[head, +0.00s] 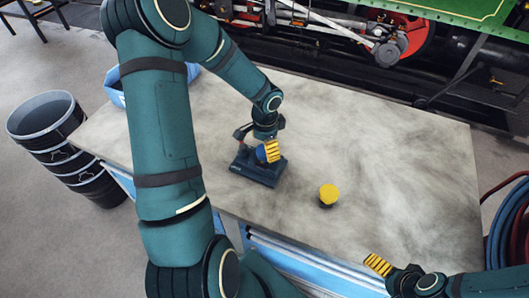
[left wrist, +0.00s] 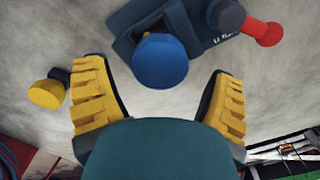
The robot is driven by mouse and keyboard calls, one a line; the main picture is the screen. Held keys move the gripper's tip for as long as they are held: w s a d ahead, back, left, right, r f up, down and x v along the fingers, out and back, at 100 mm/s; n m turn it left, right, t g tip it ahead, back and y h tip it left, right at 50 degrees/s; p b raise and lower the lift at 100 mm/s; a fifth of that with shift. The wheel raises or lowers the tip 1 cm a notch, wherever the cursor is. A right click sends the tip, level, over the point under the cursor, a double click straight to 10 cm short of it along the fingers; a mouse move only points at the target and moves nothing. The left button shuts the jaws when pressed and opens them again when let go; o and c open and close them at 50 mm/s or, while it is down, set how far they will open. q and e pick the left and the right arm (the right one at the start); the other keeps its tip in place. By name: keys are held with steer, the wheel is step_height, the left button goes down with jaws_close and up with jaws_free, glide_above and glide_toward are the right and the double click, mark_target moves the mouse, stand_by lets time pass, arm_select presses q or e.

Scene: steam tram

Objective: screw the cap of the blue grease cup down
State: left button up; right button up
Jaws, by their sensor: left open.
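The blue grease cup's round cap (left wrist: 160,61) shows from above in the left wrist view, by a dark blue block. In the head view a bit of its blue (head: 261,154) shows beside my finger, over the dark blue block (head: 250,169). My left gripper (head: 268,150) is over the block; in the left wrist view (left wrist: 158,78) it is open, its yellow-padded fingers on either side of the cap with gaps. Whether the cap is fully between the fingertips is unclear. The cup's lower part is hidden. My right gripper (head: 378,265) is at the table's front edge, apart from everything; its opening is unclear.
A yellow-capped cup (head: 329,194) stands on the table (head: 400,185) right of the block. A red-ended handle (left wrist: 262,32) sticks out from the block. A blue bin (head: 115,88) is at the back left. The table's right side is clear.

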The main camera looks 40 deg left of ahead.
arm_select(q)
steer(key=shift+r+p, duration=1.5)
steer(key=shift+r, duration=0.65)
arm_select(e)
steer(key=shift+r, duration=1.7)
